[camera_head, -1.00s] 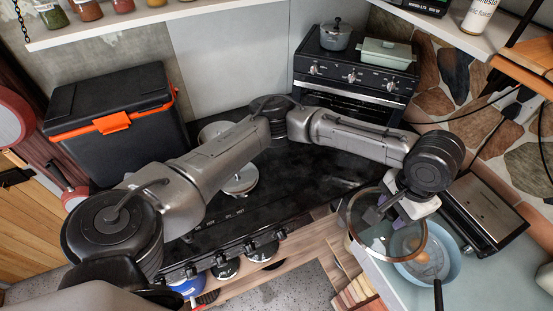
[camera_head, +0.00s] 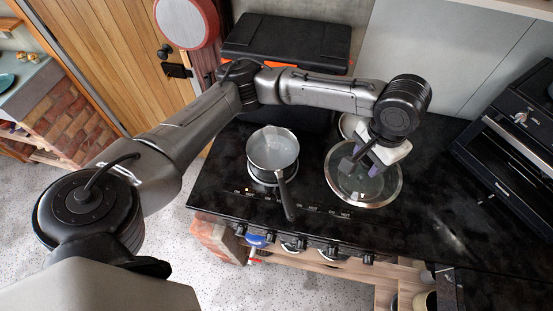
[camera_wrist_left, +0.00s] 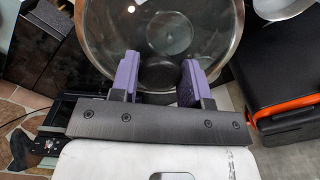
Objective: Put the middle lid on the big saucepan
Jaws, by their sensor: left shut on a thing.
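A round glass lid (camera_head: 378,190) with a metal rim hangs from my left gripper (camera_head: 362,162) over the black stove. In the left wrist view the purple fingers of the gripper (camera_wrist_left: 160,78) are shut on the dark knob of the lid (camera_wrist_left: 205,35). A saucepan (camera_head: 272,148) with a long dark handle sits on the stove, left of the lid and apart from it. A second pale pan (camera_head: 349,124) shows behind the lid, partly hidden by the lid and my wrist. I cannot tell which is the big saucepan. My right gripper is not in view.
The stove top (camera_head: 450,215) is clear to the right of the lid. A black and orange box (camera_head: 290,38) stands behind the stove. A black oven (camera_head: 510,140) is at the far right. A red round pan (camera_head: 187,20) hangs near the door.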

